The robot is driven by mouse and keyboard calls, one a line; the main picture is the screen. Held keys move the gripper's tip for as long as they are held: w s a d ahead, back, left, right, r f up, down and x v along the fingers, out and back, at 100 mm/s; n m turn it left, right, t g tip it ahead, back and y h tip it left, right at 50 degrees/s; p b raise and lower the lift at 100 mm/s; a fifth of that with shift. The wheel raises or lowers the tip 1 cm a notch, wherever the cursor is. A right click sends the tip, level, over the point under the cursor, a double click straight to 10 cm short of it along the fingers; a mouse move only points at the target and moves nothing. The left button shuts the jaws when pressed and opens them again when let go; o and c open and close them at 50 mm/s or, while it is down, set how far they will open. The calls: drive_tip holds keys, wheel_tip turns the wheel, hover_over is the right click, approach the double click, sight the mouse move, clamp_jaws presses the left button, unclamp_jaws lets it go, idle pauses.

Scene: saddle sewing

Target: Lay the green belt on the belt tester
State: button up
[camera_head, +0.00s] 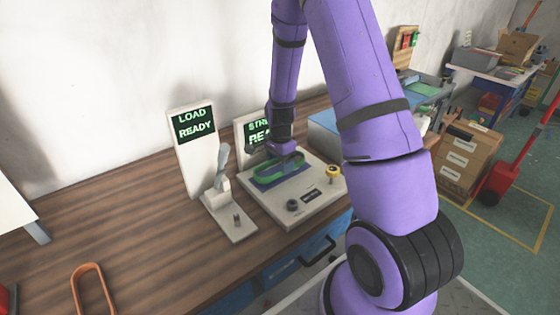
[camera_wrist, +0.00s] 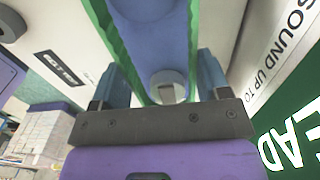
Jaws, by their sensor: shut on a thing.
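The green belt (camera_head: 264,181) is a closed loop over the blue pad of the belt tester (camera_head: 262,207), a pale base with a screen behind it. My gripper (camera_head: 288,158) is shut on the belt from above, at the side of the loop toward the arm. In the wrist view the belt (camera_wrist: 103,22) runs up from between the two fingers of my gripper (camera_wrist: 160,85), with the blue pad inside the loop. I cannot tell whether the belt touches the pad. My arm and gripper hide part of the belt and the screen.
Left of the tester stands a device with a lever (camera_head: 220,172) and a screen (camera_head: 195,123) reading LOAD READY. The tester has a yellow knob (camera_head: 333,173) and a black knob (camera_head: 292,205). An orange loop (camera_head: 90,288) lies front left. The wooden bench between is clear.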

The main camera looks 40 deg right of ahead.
drive_tip(key=shift+f, duration=0.9)
drive_tip(key=o, duration=1)
drive_tip(key=shift+r, duration=0.1)
wheel_tip(320, 180, up, 11)
drive_tip(key=shift+f, duration=0.2)
